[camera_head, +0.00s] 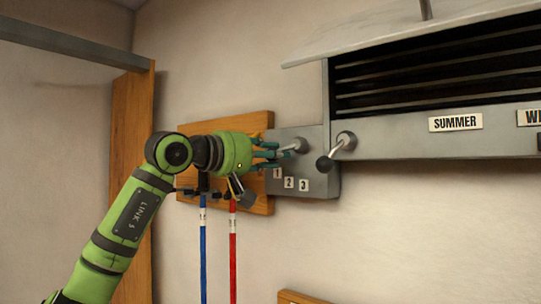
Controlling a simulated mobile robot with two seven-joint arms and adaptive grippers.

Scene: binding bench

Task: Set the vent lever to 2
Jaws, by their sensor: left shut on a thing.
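The vent lever (301,145) sits on a grey plate (326,182) with labels 1, 2 and 3 along its lower left part. Its arm points left from the pivot, above label 1 (277,173). I cannot tell its exact setting. My left gripper (278,153) comes in from the left, with its teal fingers shut on the vent lever's end. The fingers hide the lever's grip. My right gripper is not in view.
A second lever with a dark knob (325,163) stands close to the right, by the vent housing (390,145) marked SUMMER (455,123). Blue (203,250) and red (233,250) rods hang below a wooden board (264,205). A wooden post (130,170) stands left.

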